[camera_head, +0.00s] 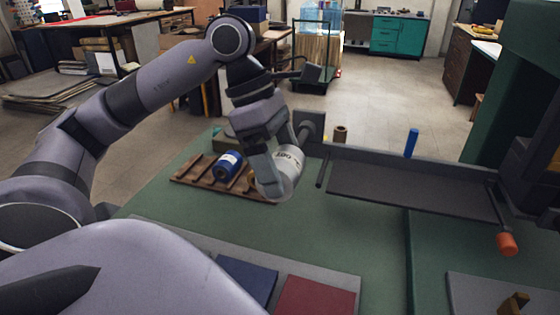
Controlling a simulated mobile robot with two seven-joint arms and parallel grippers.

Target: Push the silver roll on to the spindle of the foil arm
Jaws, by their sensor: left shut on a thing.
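My left gripper (270,168) is shut on the silver roll (289,170), a pale roll with dark lettering, above the green bench. The roll's far end faces a dark grey bracket (311,122) with a stubby round part at the left end of the foil arm. Roll and round part overlap in the picture, so I cannot tell whether they touch or whether the spindle is inside the roll. My right gripper is out of view.
A blue roll (228,166) lies in a wooden rack (190,175) left of the gripper. A long dark tray (415,187) with an orange knob (507,244) spans the right. Blue (246,277) and red (314,298) covers lie at the front.

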